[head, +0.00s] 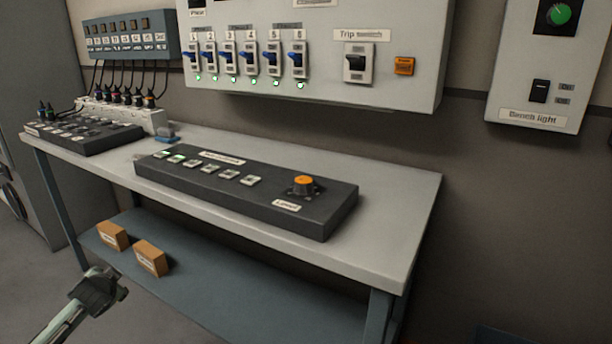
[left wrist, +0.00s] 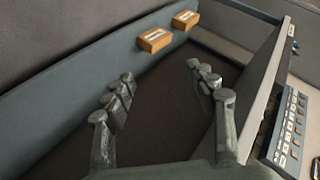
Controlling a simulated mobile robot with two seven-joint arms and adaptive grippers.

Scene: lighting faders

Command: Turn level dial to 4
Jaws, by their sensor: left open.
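The level dial (head: 304,182) is a dark knob with an orange top, at the right end of a long dark console (head: 330,218) on the bench. A label reading "Level" (head: 286,205) sits in front of it. The dial's scale and pointer are too small to read. My left gripper (head: 105,285) is at the lower left of the head view, in front of the bench and well apart from the dial. In the left wrist view its fingers (left wrist: 160,82) are spread open with nothing between them. The dial is not clearly visible there. My right gripper is not in view.
The bench top (head: 400,200) is clear right of the console. A second dark panel (head: 85,135) and a power strip (head: 130,113) with several plugs stand at the left. Two boxes (head: 150,257) lie on the lower shelf. A switch panel (head: 340,85) hangs above the bench.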

